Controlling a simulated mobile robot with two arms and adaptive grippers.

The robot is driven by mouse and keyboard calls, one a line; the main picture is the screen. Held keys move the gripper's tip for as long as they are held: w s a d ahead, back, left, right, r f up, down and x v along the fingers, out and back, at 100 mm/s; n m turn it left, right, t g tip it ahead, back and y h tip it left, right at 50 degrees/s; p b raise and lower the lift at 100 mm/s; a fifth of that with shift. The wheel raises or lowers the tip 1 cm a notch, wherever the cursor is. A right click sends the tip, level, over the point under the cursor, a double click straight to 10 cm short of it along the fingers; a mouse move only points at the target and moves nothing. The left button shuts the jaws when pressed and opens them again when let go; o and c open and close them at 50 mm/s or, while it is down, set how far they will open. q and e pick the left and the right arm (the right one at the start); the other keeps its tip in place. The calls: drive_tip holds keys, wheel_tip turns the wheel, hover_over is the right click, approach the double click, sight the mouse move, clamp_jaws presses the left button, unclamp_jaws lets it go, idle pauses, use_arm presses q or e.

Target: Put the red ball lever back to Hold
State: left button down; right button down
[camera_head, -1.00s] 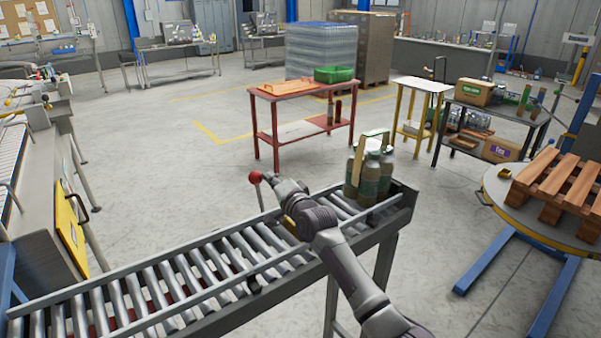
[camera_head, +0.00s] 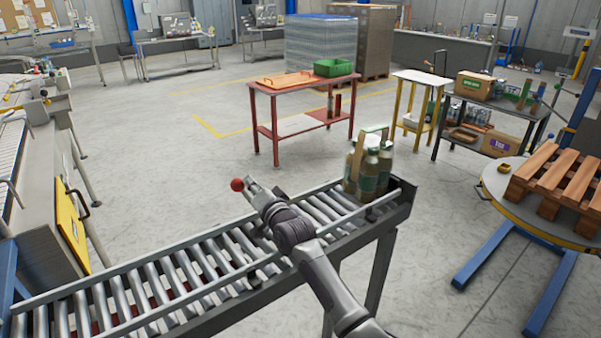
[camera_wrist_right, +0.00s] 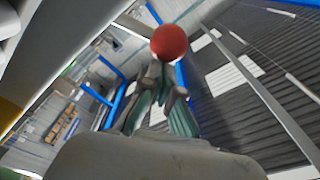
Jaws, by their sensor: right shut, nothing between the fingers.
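The red ball (camera_head: 237,184) of the lever is above the far side rail of the roller conveyor. Its rod is hidden in the head view. My right gripper (camera_head: 252,187) is just right of the ball, with its fingers pointing at it. In the right wrist view the ball (camera_wrist_right: 168,42) is just beyond the tips of my right gripper (camera_wrist_right: 160,78). The fingers are closed together with nothing between them. I cannot tell whether the tips touch the ball. No Hold marking is readable. My left gripper is out of view.
The roller conveyor (camera_head: 140,286) runs under my right arm. A bottle carrier (camera_head: 369,165) stands at its right end. A red table (camera_head: 303,90) with a green bin stands behind. A round turntable (camera_head: 515,213) with a wooden pallet is at right. Open floor lies behind the conveyor.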

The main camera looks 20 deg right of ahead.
drive_tip(key=shift+s+a+f, duration=0.1)
drive_tip(key=shift+a+f, duration=0.15)
drive_tip(key=shift+f, duration=0.1)
drive_tip(key=shift+r, duration=0.15)
wheel_tip(320, 180, up, 10)
drive_tip(key=shift+d+r, duration=0.15)
drive_tip(key=shift+d, duration=0.05)
